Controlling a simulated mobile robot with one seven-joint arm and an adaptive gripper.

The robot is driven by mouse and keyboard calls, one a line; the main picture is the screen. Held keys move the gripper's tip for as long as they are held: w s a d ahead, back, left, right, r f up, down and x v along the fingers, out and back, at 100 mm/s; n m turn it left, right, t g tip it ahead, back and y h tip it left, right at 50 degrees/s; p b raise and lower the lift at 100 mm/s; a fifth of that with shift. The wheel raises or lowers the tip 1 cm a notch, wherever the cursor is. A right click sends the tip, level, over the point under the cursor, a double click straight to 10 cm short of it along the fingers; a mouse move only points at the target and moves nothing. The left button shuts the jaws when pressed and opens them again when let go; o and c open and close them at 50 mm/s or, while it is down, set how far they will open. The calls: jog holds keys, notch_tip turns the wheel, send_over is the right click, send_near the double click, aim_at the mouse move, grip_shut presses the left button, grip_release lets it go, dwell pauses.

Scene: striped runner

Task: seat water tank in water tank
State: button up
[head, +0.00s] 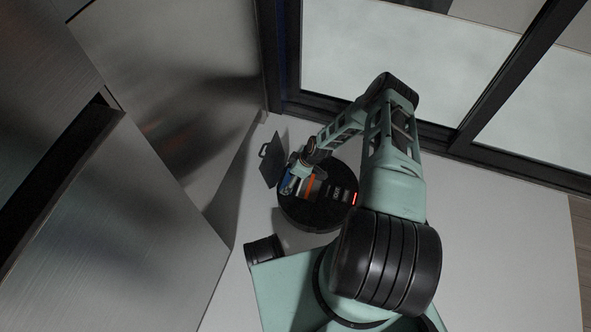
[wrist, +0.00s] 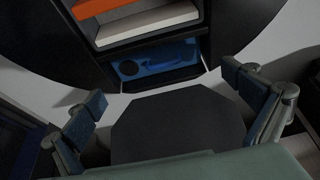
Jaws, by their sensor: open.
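The round black cleaning robot (head: 300,214) sits on the pale floor with its top compartments exposed. In the wrist view its open bay holds an orange and pale part (wrist: 148,24). Beside that is a slot with a blue, moulded part (wrist: 155,65); I cannot tell whether this is the water tank or the slot's lining. My gripper (wrist: 170,103) is open, its two blue-padded fingers apart, with nothing clasped between them. In the head view my gripper (head: 293,180) is over the left side of the cleaning robot, hiding part of it.
A dark flat panel with a handle (head: 272,160) stands left of the cleaning robot. A dark octagonal panel (wrist: 178,120) shows beyond my fingers, perhaps the same one. Metal cabinets (head: 150,195) stand at left, a framed glass wall (head: 375,55) behind. Floor at right (head: 500,250) is clear.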

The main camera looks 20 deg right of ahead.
jog(key=v, duration=1)
jog(key=shift+r, duration=0.4)
jog(key=shift+d, duration=0.25)
